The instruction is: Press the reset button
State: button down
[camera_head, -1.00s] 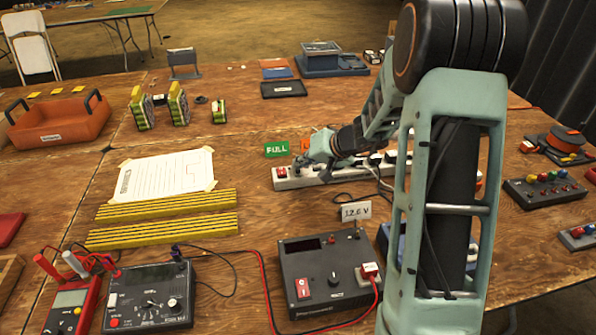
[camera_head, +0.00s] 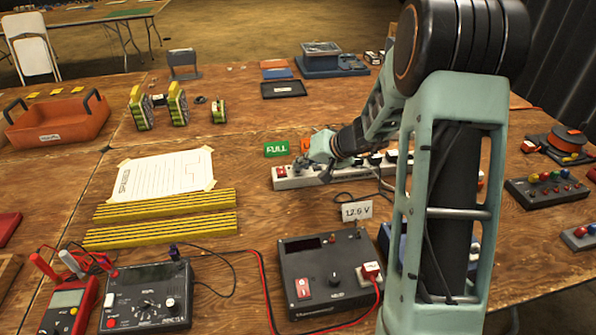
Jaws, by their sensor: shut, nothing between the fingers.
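A white power strip (camera_head: 287,184) lies across the middle of the table, with a red rocker switch (camera_head: 282,172) at its left end. My gripper (camera_head: 302,168) is shut and empty. It points down and left at the left part of the strip, just right of the red switch. The fingertips are small and dark here, and I cannot tell whether they touch the strip. I see no part clearly marked as the reset button; my gripper covers part of the strip's top.
A green "FULL" card (camera_head: 277,149) stands behind the strip. In front are a "12.6 V" card (camera_head: 357,210), a dark power box (camera_head: 318,262) with a red switch, and cables. An orange tray (camera_head: 58,128) and yellow strips (camera_head: 165,218) lie left.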

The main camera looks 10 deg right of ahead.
aim_at(300, 173)
dwell(0.4)
jog(key=shift+r, duration=0.75)
jog(key=shift+r+p, duration=1.45)
jog(key=shift+r, duration=1.1)
